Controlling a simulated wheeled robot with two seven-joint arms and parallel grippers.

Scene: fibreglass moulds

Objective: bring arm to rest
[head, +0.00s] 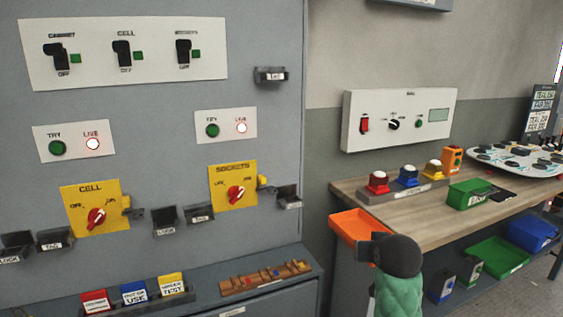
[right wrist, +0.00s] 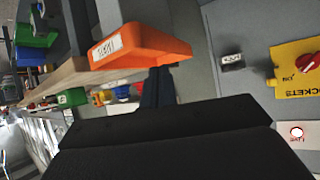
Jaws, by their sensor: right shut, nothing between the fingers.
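My right arm (head: 397,290) shows in the head view in a green sleeve, low in front of the workbench. Its dark gripper (head: 368,251) is beside the orange tray (head: 358,226) at the bench's left end. In the right wrist view the black fingers of my right gripper (right wrist: 160,138) lie together, shut and empty. The orange tray (right wrist: 140,44) is beyond them there; I cannot tell how near. My left gripper is not in view.
A grey cabinet (head: 270,120) with switches, yellow isolator plates and small holders stands at left. The wooden workbench (head: 420,215) carries coloured buttons (head: 408,177) and a green bin (head: 470,192). Green and blue bins sit below. A ledge (head: 215,300) holds coloured cards.

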